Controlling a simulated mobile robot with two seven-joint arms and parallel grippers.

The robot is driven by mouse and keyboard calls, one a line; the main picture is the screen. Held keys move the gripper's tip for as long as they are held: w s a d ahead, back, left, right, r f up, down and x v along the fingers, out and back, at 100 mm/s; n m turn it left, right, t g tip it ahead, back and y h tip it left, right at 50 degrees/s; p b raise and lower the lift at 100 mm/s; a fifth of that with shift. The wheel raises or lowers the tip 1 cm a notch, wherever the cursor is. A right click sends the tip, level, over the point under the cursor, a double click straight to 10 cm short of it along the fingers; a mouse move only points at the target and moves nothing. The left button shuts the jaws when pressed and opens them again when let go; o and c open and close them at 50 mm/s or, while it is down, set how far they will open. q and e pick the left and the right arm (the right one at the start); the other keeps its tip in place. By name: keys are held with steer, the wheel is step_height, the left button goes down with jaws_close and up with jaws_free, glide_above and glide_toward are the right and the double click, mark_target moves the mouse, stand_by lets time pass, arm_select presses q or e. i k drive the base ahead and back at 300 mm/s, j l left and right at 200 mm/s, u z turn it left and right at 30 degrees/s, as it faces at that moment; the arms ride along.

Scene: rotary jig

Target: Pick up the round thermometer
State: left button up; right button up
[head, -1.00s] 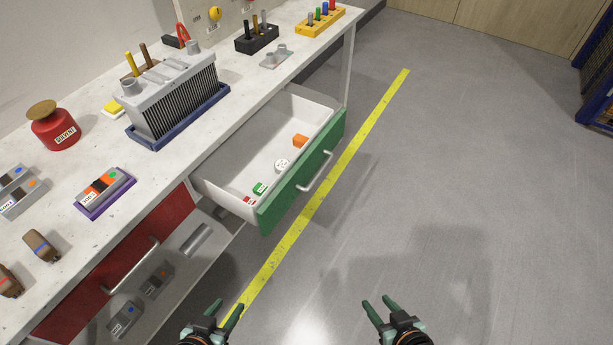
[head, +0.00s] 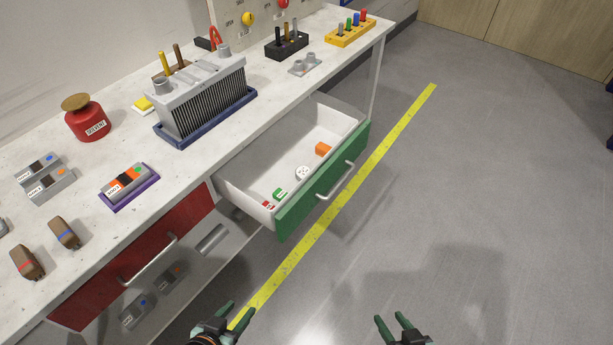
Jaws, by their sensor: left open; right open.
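A small round white object with dark marks, which looks like the round thermometer (head: 303,173), lies on the floor of the open green-fronted drawer (head: 326,183). My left gripper (head: 236,314) is open and empty at the bottom of the head view, below the drawer in the picture. My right gripper (head: 391,320) is open and empty at the bottom, further right. Both are well apart from the drawer.
The white bench (head: 105,235) carries a finned grey unit (head: 202,105), a red solvent can (head: 87,122) and a purple tray (head: 117,206). A red drawer (head: 130,265) is shut, left of the open one. The grey floor right of the yellow line (head: 350,206) is clear.

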mark_target(301, 171)
steer(key=i+l+u, duration=0.1)
steer(key=u, duration=0.3)
steer(key=l+u, duration=0.35)
steer(key=i+l+u, duration=0.1)
steer(key=u, duration=0.3)
